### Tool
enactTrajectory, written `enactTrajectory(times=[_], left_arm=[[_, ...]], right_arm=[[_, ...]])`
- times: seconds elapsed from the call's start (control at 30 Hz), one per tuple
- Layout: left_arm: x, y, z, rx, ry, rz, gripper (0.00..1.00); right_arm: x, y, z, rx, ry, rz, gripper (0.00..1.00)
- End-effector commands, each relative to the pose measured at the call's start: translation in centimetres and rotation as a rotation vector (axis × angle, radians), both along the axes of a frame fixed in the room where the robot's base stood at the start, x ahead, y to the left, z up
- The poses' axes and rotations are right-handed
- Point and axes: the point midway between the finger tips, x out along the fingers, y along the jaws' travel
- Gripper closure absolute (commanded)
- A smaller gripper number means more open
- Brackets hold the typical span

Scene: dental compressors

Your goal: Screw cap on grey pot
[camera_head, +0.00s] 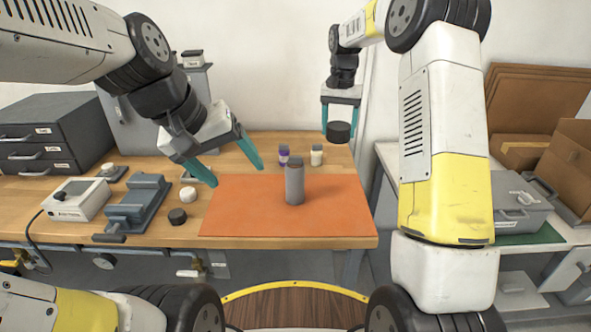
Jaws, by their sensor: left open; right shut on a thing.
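The grey pot (295,187) stands upright on the orange mat (245,215), right of its middle; its top end looks darker, and I cannot make out its opening. My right gripper (339,129) is shut on a dark round cap (338,133). It holds the cap in the air, above and to the right of the pot, apart from it. My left gripper (238,176) is open and empty, to the left of the pot, with its fingers pointing down towards the mat. The fingers do not touch the pot.
A white round piece (188,194) and a dark one (178,216) lie left of the mat, beside a blue-grey vise (138,203) and a white instrument (77,200). Two small bottles, purple-banded (284,156) and cream (316,158), stand behind the pot. The mat's front is clear.

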Motion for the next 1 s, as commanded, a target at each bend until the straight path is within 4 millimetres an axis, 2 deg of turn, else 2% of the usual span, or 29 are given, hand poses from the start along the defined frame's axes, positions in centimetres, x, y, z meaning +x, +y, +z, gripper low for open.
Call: enactTrajectory(times=[0.27,0.6,0.77,1.0], left_arm=[[3.2,-2.7,-2.8,-0.236,0.248,0.195,0.24],[9.9,-5.6,-7.6,-0.637,0.633,0.575,0.24],[13.6,-5.8,-10.3,-0.83,0.802,0.773,0.24],[18.7,-4.9,-14.6,-1.089,1.007,1.045,0.24]], right_arm=[[-1.4,3.2,0.6,-0.006,0.0,-0.299,0.75],[-3.8,7.7,1.6,-0.009,-0.007,-0.817,0.75],[-5.1,9.6,2.0,-0.008,-0.009,-1.062,0.75],[-6.8,11.9,2.6,-0.002,-0.009,-1.387,0.75]])
